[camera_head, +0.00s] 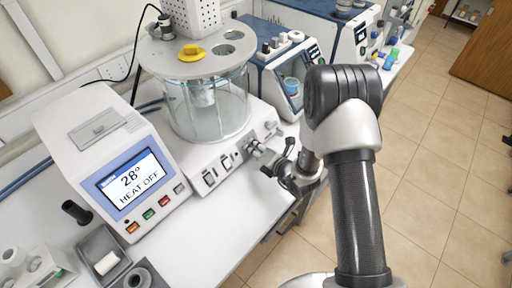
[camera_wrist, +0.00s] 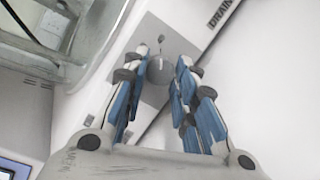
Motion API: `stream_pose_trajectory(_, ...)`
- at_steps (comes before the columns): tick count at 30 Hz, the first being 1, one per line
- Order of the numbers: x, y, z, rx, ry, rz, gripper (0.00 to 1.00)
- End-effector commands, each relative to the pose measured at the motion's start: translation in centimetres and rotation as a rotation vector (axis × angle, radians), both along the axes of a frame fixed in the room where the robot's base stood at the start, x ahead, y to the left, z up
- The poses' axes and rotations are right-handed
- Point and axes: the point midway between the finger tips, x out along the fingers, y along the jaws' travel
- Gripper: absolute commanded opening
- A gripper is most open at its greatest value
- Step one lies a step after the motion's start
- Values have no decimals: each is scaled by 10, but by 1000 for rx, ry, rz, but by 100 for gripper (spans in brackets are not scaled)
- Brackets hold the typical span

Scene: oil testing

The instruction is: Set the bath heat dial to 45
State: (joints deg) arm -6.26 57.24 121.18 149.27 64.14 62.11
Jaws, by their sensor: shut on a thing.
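The bath's front panel (camera_head: 211,165) carries several switches and, at its right end, knobs. In the wrist view a round grey dial (camera_wrist: 160,71) on a grey plate lies between my fingertips, with a small dark mark above it. My gripper (camera_head: 258,152) is at the right part of the panel in the head view and hides the dial there. In the wrist view my gripper (camera_wrist: 160,64) has its fingers on both sides of the dial, shut on it. The dial's setting cannot be read. The display (camera_head: 133,178) reads 28° and HEAT OFF.
The glass bath (camera_head: 208,108) with a yellow piece (camera_head: 191,52) on its lid stands behind the panel. A DRAIN label (camera_wrist: 222,12) is right of the dial. Blue instruments (camera_head: 278,62) stand behind. The floor to the right is open.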

Motion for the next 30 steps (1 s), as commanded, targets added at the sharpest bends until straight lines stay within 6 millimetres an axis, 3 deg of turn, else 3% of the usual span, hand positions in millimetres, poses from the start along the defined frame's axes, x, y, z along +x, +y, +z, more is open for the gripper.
stream_pose_trajectory(20, 1, 0, 1, 38, 44, -32, 2)
stream_pose_trajectory(21, 1, 0, 1, 38, 44, -32, 26)
stream_pose_trajectory(30, 0, 0, 1, 36, 44, -31, 46)
